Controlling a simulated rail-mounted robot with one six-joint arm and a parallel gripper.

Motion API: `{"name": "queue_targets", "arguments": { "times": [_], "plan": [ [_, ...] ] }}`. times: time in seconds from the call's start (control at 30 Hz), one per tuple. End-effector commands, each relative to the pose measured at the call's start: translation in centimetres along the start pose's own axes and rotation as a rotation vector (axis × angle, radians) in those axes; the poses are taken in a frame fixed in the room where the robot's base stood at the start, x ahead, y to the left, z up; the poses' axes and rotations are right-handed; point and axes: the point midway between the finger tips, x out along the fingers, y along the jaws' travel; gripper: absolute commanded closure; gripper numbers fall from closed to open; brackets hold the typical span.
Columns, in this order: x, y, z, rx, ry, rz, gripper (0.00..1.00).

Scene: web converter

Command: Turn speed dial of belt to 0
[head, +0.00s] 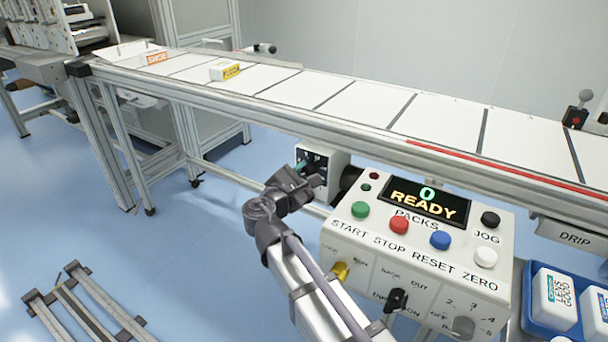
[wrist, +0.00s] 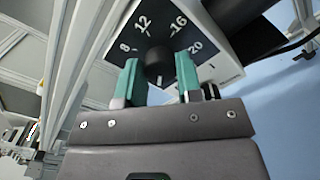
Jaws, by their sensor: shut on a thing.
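The speed dial (wrist: 158,62) is a black round knob on a dark face with white numbers, 8, 12, 16 and 20 among them, in the wrist view. A pale pointer mark shows just under the knob, between my fingers; its exact reading is unclear. My gripper (wrist: 159,82) has its two green fingers shut on the knob, one on each side. In the head view my gripper (head: 302,168) is at the white dial box (head: 326,161) below the belt (head: 340,95); there the arm and fingers hide most of the dial.
A control panel (head: 415,240) with coloured buttons and a display reading "0 READY" stands right of my gripper. Two small packs (head: 224,71) (head: 155,57) lie on the belt. A blue bin (head: 560,310) with white bottles is at the lower right. A metal frame (head: 85,305) lies on the floor.

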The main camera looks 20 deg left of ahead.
Motion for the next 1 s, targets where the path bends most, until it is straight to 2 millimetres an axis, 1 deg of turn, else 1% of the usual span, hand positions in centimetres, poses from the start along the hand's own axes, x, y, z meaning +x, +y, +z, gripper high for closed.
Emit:
{"name": "queue_targets", "arguments": {
  "times": [0.33,0.37,0.6,0.87,0.97,1.0],
  "plan": [
    [0.0,-0.1,0.0,-0.002,0.0,-0.001,0.91],
    [0.0,-0.1,0.0,-0.002,0.0,-0.001,0.64],
    [0.0,0.0,0.0,-0.001,0.0,0.0,0.42],
    [-0.2,0.0,0.0,-0.001,0.0,0.0,0.42],
    [-1.5,0.0,0.0,-0.001,0.002,0.002,0.42],
    [-2.3,-0.1,0.1,-0.001,0.002,0.002,0.42]
  ]
}}
